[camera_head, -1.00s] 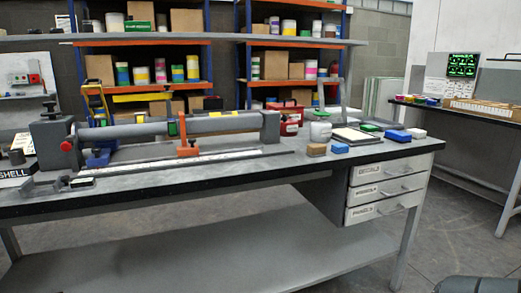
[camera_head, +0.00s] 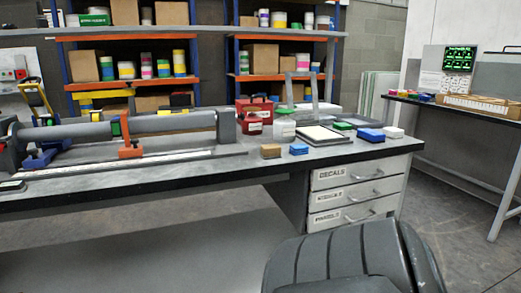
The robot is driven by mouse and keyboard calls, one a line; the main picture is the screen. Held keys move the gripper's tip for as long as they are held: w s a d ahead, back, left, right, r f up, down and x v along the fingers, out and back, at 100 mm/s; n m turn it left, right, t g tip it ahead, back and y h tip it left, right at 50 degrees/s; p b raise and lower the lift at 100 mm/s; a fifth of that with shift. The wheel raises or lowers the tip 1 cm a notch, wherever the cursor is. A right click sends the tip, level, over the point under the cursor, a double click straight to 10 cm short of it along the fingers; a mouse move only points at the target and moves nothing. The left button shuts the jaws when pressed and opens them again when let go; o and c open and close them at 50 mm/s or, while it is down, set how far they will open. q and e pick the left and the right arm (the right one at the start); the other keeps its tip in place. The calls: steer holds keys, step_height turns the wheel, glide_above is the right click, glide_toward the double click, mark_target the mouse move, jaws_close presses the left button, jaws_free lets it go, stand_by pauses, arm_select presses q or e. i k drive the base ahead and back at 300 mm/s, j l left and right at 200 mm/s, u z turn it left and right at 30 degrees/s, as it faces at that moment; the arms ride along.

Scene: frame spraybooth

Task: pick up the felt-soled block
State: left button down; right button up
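Two small blocks lie side by side near the bench's front edge, left of the drawers. One is a tan block (camera_head: 271,151), the other a blue block (camera_head: 299,149). A larger blue block-like item (camera_head: 370,135) lies further right, beside a small white one (camera_head: 394,132). No felt sole can be made out at this size, so I cannot tell for certain which is the felt-soled block. Neither of my grippers is in view.
The workbench (camera_head: 150,178) carries a long tube fixture (camera_head: 70,130) on the left. A white jar (camera_head: 284,130), red case (camera_head: 254,108) and pale-topped tray (camera_head: 318,134) stand behind the blocks. A dark ribbed shape (camera_head: 345,258) fills the lower foreground before the drawers (camera_head: 357,190).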

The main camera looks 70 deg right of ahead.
mark_target(271, 151)
steer(key=k+l+u, duration=0.45)
steer(key=k+l, duration=0.3)
steer(key=k+l+u, duration=0.1)
steer(key=k+l, duration=0.65)
steer(key=k, duration=0.1)
